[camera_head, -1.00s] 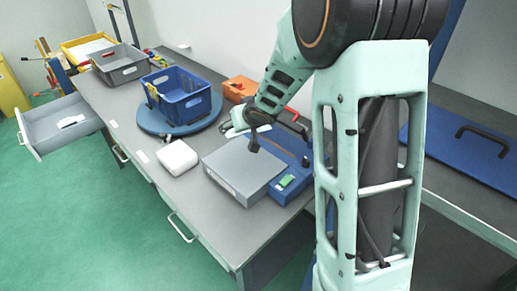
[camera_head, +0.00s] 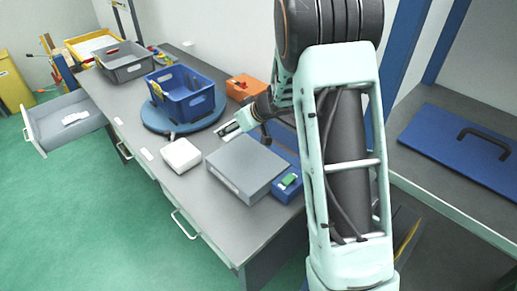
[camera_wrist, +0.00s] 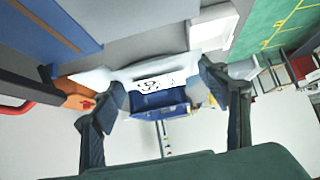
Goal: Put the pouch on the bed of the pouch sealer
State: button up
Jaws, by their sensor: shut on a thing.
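My gripper (camera_wrist: 166,92) is shut on the pouch (camera_wrist: 140,73), a thin white sheet with dark print that spans the space between the fingers in the wrist view. In the head view my gripper (camera_head: 228,130) is small, low over the bench behind the grey bed; the pouch there is mostly hidden. The pouch sealer has a flat grey bed (camera_head: 245,168) and a blue body (camera_head: 288,190) with a green part on its right. In the wrist view a grey surface (camera_wrist: 150,48) and a blue one (camera_wrist: 45,25) lie beyond the pouch; contact cannot be told.
A white block (camera_head: 181,155) lies left of the sealer. A blue crate (camera_head: 188,103) stands on a blue round turntable (camera_head: 153,120). An orange box (camera_head: 243,88) is behind my gripper. A grey bin (camera_head: 125,65) and an open drawer (camera_head: 65,125) are farther left.

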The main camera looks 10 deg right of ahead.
jog(key=d+f, duration=0.3)
jog(key=d+f+b, duration=0.1)
jog(key=d+f, duration=0.2)
jog(key=d, duration=0.1)
jog(key=shift+d+f, duration=0.1)
jog(key=shift+f, duration=0.05)
jog(key=shift+s+d+f, duration=0.1)
jog(key=shift+d+f, duration=0.1)
jog(key=shift+f, duration=0.8)
jog(key=shift+d+f, duration=0.15)
jog(key=shift+f, duration=0.8)
jog(key=shift+f, duration=0.1)
jog(key=o, duration=1.3)
jog(key=shift+o, duration=0.2)
jog(key=shift+r, duration=0.2)
jog(key=v, duration=0.7)
jog(key=shift+s+d, duration=0.1)
jog(key=shift+s, duration=0.05)
